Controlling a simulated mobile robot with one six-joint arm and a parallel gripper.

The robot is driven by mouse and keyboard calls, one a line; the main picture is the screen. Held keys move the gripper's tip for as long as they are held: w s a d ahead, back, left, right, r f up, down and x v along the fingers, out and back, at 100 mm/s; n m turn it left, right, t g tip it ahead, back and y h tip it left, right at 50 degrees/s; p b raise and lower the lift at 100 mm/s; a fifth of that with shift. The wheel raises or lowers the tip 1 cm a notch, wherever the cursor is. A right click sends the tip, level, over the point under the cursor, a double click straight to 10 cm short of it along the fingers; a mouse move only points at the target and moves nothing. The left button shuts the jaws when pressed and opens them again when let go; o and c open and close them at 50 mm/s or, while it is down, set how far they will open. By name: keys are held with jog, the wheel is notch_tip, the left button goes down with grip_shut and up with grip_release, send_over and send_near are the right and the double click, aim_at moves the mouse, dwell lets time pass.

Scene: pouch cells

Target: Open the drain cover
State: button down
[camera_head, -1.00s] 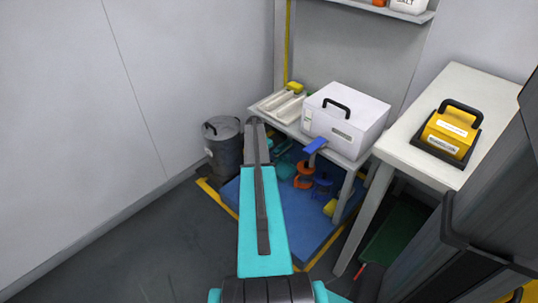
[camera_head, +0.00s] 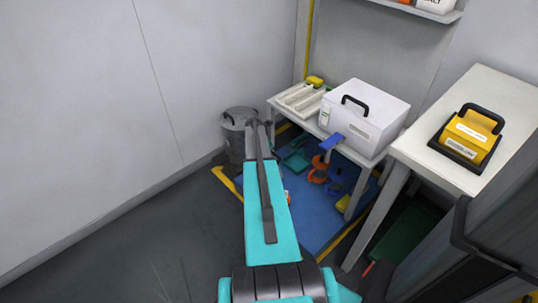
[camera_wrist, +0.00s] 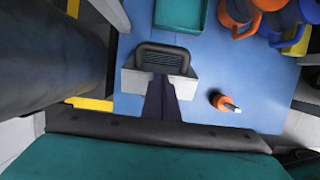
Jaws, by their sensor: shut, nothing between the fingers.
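In the wrist view a pale grey boxy piece with a dark slotted face and a dark arched handle (camera_wrist: 188,83) sits over the blue floor mat; it looks like the drain cover, but I cannot be sure. My gripper (camera_wrist: 160,82) is shut and empty. Its narrow dark fingers overlap the near middle of this piece, in front of the slotted face; I cannot tell whether they touch it. In the head view my gripper (camera_head: 260,124) is at the far end of the turquoise arm, beside the bin, and the grey piece is hidden.
A grey lidded bin (camera_head: 236,138) stands left of my gripper. A bench (camera_head: 372,160) with a white box (camera_head: 365,112) stands to the right. On the blue mat (camera_head: 305,222) lie a teal tray (camera_wrist: 180,14), orange and blue items and a small orange object (camera_wrist: 219,102).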

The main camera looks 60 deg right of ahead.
jog(key=shift+w+a+f, duration=0.1)
jog(key=shift+f, duration=0.3)
jog(key=shift+r+p, duration=0.8)
jog(key=shift+p, duration=0.25)
jog(key=w+a+n+p, duration=0.2)
jog(key=w+a+p, duration=0.25)
jog(key=a, duration=0.95)
jog(key=w+a+n+p, duration=0.2)
jog(key=w+a+p, duration=0.25)
jog(key=a, duration=0.85)
jog(key=s+a+r+g+y+p, duration=0.1)
jog(key=s+a+p, duration=0.15)
jog(key=a, duration=0.75)
jog(key=s+a+y+p, duration=0.15)
jog(key=s+a, duration=0.25)
jog(key=a, duration=0.6)
jog(key=s+a+r+m+g+p, duration=0.1)
jog(key=s+a+r+m, duration=0.3)
jog(key=s+a+m, duration=0.4)
jog(key=s+a+r+m+g+p, duration=0.2)
jog(key=s+a+r+m+p, duration=0.2)
jog(key=s+a+m, duration=0.4)
jog(key=s+m, duration=0.3)
jog(key=s, duration=0.3)
jog(key=shift+a+r+g+y, duration=0.3)
jog(key=shift+a+r+y, duration=0.05)
jog(key=shift+a+r, duration=0.05)
